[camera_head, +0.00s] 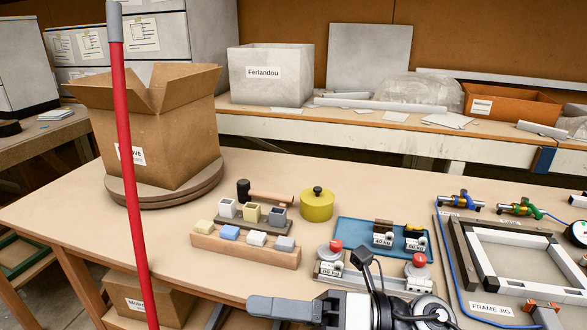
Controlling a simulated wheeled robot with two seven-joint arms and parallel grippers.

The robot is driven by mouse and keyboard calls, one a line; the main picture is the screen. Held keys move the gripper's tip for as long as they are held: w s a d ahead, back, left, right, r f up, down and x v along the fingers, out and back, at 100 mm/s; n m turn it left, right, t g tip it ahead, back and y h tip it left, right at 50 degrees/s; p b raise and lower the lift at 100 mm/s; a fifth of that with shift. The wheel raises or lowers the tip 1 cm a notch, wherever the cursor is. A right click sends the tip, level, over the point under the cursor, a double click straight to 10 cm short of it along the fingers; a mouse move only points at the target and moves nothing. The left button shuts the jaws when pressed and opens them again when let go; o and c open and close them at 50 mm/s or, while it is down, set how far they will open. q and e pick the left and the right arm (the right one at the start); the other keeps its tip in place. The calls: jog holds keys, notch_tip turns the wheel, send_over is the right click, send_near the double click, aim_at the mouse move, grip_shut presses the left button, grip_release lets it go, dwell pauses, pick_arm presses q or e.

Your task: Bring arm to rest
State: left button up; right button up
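A long red bar (131,170) with a grey upper section stands nearly upright at the left of the head view, in front of the table. My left gripper is not in view.
The table (370,195) bears an open cardboard box (165,140) on a round board, a wooden block rack (245,248), a yellow pot (317,205), a blue tray (352,232) with weights, and a frame jig (470,260). A bench (350,127) stands behind.

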jog(key=w+d+f+m+t+h, duration=0.3)
jog(key=d+m+t+h, duration=0.35)
jog(key=m, duration=0.75)
jog(key=w+d+f+m+t+h, duration=0.2)
jog(key=d+f+m+t+h, duration=0.15)
jog(key=m+t, duration=0.85)
jog(key=s+d+f+m+g+h, duration=0.3)
jog(key=s+f+m+g, duration=0.1)
jog(key=f+m, duration=0.3)
jog(key=s+d+f+m+g+h, duration=0.3)
jog(key=s+f+m+g, duration=0.2)
jog(key=f, duration=0.5)
jog(key=shift+s+d+f+m+p, duration=0.25)
jog(key=shift+s+m+p, duration=0.2)
jog(key=shift+m, duration=0.45)
jog(key=shift+o, duration=0.4)
jog(key=shift+a, duration=0.15)
